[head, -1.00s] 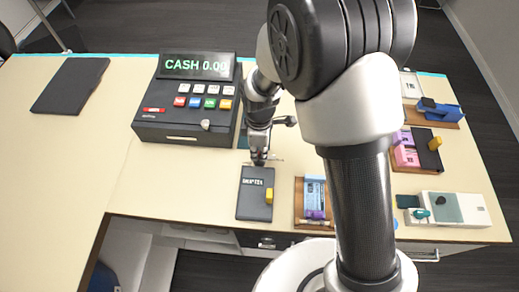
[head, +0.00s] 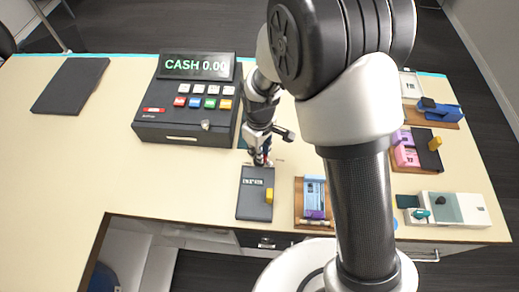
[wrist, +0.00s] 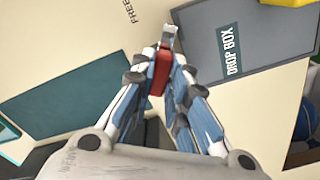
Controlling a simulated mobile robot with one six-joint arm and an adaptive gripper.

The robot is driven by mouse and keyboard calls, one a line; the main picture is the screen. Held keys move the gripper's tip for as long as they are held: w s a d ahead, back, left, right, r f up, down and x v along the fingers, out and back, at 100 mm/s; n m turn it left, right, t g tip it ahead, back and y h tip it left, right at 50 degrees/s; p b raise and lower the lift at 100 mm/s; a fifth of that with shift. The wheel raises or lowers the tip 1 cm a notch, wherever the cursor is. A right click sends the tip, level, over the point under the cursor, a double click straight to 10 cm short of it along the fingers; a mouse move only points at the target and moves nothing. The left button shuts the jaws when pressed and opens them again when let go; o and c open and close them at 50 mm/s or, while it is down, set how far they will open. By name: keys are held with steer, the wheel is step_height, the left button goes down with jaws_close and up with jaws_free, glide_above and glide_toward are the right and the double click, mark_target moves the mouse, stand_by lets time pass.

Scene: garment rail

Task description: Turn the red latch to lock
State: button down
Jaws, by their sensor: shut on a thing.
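My gripper (wrist: 165,75) points down at the counter, and its fingers are shut on the red latch (wrist: 159,72). The latch is a narrow red piece with a grey end toward the drop box; the fingers hide part of it. In the head view, my gripper (head: 262,162) is just behind the dark grey drop box (head: 254,205), with a little red showing at the fingers. The word FREE is printed on the counter at the upper left of the wrist view. I cannot tell the latch's exact angle from the head view.
The drop box, with a yellow piece (head: 269,195), lies close to my fingers. A cash register (head: 160,128) stands to the left, and a dark teal panel (wrist: 70,100) is near the gripper. Several small items stand on the right; the counter's left middle is clear.

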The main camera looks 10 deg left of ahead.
steer(key=m, duration=0.5)
steer(key=shift+m, duration=0.3)
steer(key=m, duration=0.5)
steer(key=shift+m, duration=0.4)
steer(key=c, duration=1.6)
jaws_free()
steer(key=shift+o, duration=0.2)
step_height(320, 180, up, 12)
steer(key=shift+r, duration=0.1)
